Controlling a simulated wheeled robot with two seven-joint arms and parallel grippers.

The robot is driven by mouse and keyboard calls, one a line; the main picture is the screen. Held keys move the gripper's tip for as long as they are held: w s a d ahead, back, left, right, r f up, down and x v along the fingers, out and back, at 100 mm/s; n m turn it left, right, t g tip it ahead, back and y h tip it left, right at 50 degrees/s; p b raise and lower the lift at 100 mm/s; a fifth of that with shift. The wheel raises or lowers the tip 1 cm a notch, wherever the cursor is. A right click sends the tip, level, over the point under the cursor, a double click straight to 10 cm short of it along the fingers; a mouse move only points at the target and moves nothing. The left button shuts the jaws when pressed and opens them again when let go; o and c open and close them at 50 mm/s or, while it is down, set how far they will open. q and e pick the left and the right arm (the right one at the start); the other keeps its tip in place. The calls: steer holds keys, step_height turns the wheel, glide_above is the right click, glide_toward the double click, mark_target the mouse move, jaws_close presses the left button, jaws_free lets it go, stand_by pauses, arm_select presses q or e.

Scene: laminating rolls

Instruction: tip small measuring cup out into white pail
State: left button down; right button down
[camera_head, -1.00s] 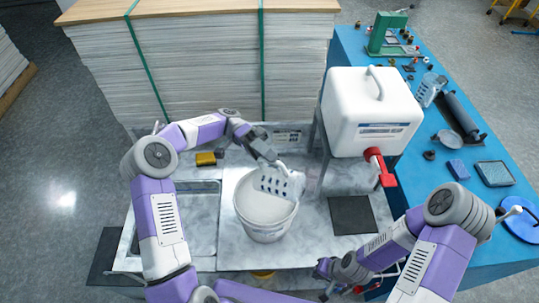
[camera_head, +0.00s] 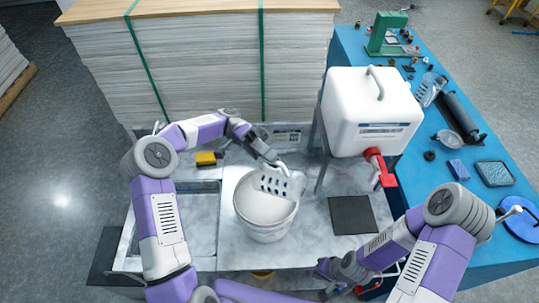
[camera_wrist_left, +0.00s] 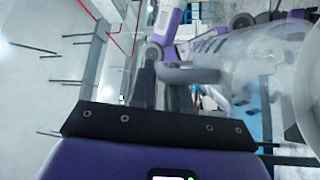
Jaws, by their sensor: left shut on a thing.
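The white pail (camera_head: 266,232) stands upright on the pale marbled worktop. My left gripper (camera_head: 270,161) is over the pail's far side, shut on a clear measuring cup (camera_head: 279,185) with dark blue marks. The cup is tilted over on its side at the pail's mouth, and the pail's inside looks white. In the left wrist view the fingers (camera_wrist_left: 165,80) close on the handle of the clear cup (camera_wrist_left: 255,65), which fills the right side. I cannot see whether anything is left in the cup. My right gripper (camera_head: 330,276) is low at the front, apart from the pail; its fingers are unclear.
A white tank (camera_head: 365,105) with a red tap (camera_head: 380,167) stands right of the pail. A dark mat (camera_head: 352,215) lies below it. A sink (camera_head: 200,225) is left, with a yellow sponge (camera_head: 205,158) behind. Another marked clear cup (camera_head: 430,90) is on the blue table.

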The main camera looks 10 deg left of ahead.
mark_target(295, 174)
arm_select(q)
steer(key=shift+d+r, duration=0.1)
steer(key=shift+d, duration=0.05)
steer(key=shift+s+d+r+n+t+y+p, duration=0.15)
steer(key=shift+d+n+t+y, duration=0.15)
steer(key=shift+d, duration=0.3)
steer(key=shift+s+d+r+n+t+y+p, duration=0.15)
steer(key=shift+d+t+y, duration=0.1)
steer(key=shift+d+y, duration=0.25)
steer(key=shift+s+d+r+n+t+y+p, duration=0.15)
steer(key=shift+d+t+y, duration=0.15)
steer(key=shift+d, duration=0.35)
steer(key=shift+f, duration=0.15)
steer(key=shift+d, duration=0.1)
steer(key=shift+s+d+f+n+t+y, duration=0.3)
steer(key=shift+d+y, duration=0.2)
steer(key=shift+d, duration=0.2)
steer(key=shift+s+d+f+n+t+y, duration=0.1)
steer(key=shift+d+f+n+t+y, duration=0.1)
steer(key=shift+d+f+t+y, duration=0.35)
steer(key=shift+d, duration=0.3)
steer(key=shift+s+d+f+n+t+y, duration=0.15)
steer(key=shift+d+f+n+t+y, duration=0.1)
steer(key=shift+d+f+y, duration=0.4)
steer(key=shift+s+d+f+n+t+y, duration=0.2)
steer(key=shift+d+f+y, duration=0.25)
steer(key=shift+d+y, duration=0.3)
